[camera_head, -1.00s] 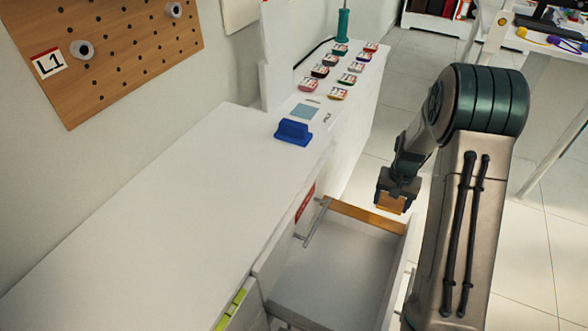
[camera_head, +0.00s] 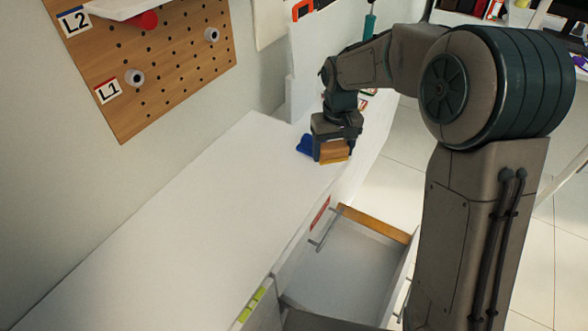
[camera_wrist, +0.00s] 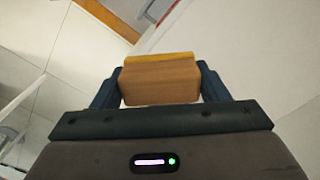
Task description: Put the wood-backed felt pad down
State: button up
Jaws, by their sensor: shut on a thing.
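The wood-backed felt pad (camera_head: 333,152) is a small brown block held in my gripper (camera_head: 333,154). In the wrist view the pad (camera_wrist: 160,82) sits between the two dark fingers of my gripper (camera_wrist: 160,88), with a yellowish strip along its far edge. My gripper is shut on it. I cannot tell whether the pad touches the counter.
An open drawer (camera_head: 360,262) with a metal handle juts out below the counter's right edge. A pegboard (camera_head: 165,60) with pegs hangs on the left wall. The near and middle counter top is clear. My arm hides most of the small items at the far end.

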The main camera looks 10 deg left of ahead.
jog(key=p, duration=0.1)
send_over(294, 177)
notch_tip(294, 177, down, 6)
jog(key=shift+a+f, duration=0.1)
jog(key=shift+f, duration=0.05)
jog(key=shift+f+p, duration=0.3)
jog(key=shift+f, duration=1.7)
jog(key=shift+f, duration=0.2)
jog(key=o, duration=1.1)
jog(key=shift+r, duration=0.1)
